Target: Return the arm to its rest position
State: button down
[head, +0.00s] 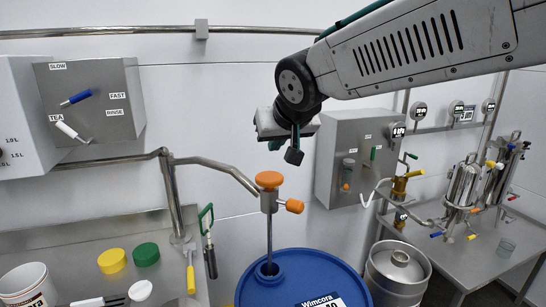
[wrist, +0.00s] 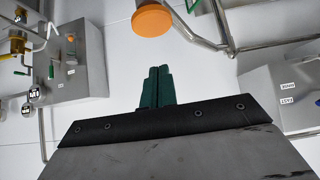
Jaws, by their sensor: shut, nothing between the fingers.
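My arm (head: 420,50) reaches in from the upper right in the head view. My gripper (head: 293,150) hangs at its end in mid-air, above and slightly right of the orange-capped valve on the blue drum. In the wrist view my gripper's two green fingers (wrist: 158,75) lie side by side, shut, with nothing between them. The gripper touches nothing that I can see.
The orange-capped valve (head: 269,181) rises from the blue drum (head: 300,276) below. A grey control box (head: 352,160) stands behind on the right. A switch panel (head: 90,100) is at left. Colored lids (head: 112,260) lie on the left counter. A steel keg (head: 398,268) stands right.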

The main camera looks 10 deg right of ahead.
jog(key=s+d+f+g, duration=0.2)
jog(key=s+d+f, duration=0.2)
jog(key=s, duration=0.6)
jog(key=s+d+f+m+g+h, duration=0.1)
jog(key=s+d+f+g, duration=0.2)
jog(key=s+d, duration=0.5)
jog(key=s+d+f+m+g, duration=0.1)
jog(key=s+d+f, duration=0.4)
jog(key=s, duration=0.7)
jog(key=shift+d+g+h, duration=0.4)
jog(key=shift+d+g, duration=0.4)
jog(key=shift+d, duration=0.2)
jog(key=shift+a, duration=0.1)
